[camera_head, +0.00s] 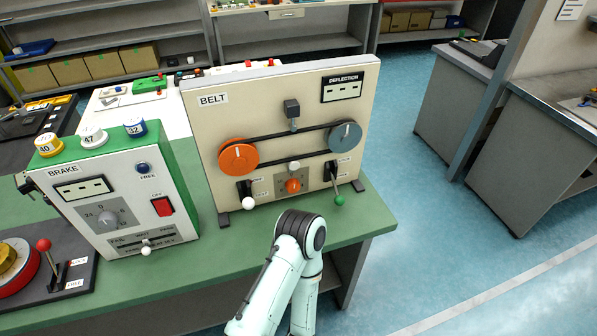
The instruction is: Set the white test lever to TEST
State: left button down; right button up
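The white test lever (248,203) is on the lower left of the beige BELT panel (205,130). It has a white ball knob on a short stem from a black slot plate (244,188). The knob points down and toward me, below the plate. Two small labels sit to its right; the lower one (262,195) seems to read TEST, but the print is too small to be sure. I cannot tell for certain which setting the lever is in. Neither gripper shows. One of my arms rises from the bottom, in front of the bench edge.
On the same panel are a green-knobbed lever (339,200), an orange knob (293,185), and orange (239,157) and grey (345,136) pulleys with a belt. A BRAKE box (120,200) stands left. A red-knobbed lever (44,245) is farther left. Green bench (215,250) is clear between them.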

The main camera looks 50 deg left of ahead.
aim_at(248, 203)
jog(key=u, duration=2.25)
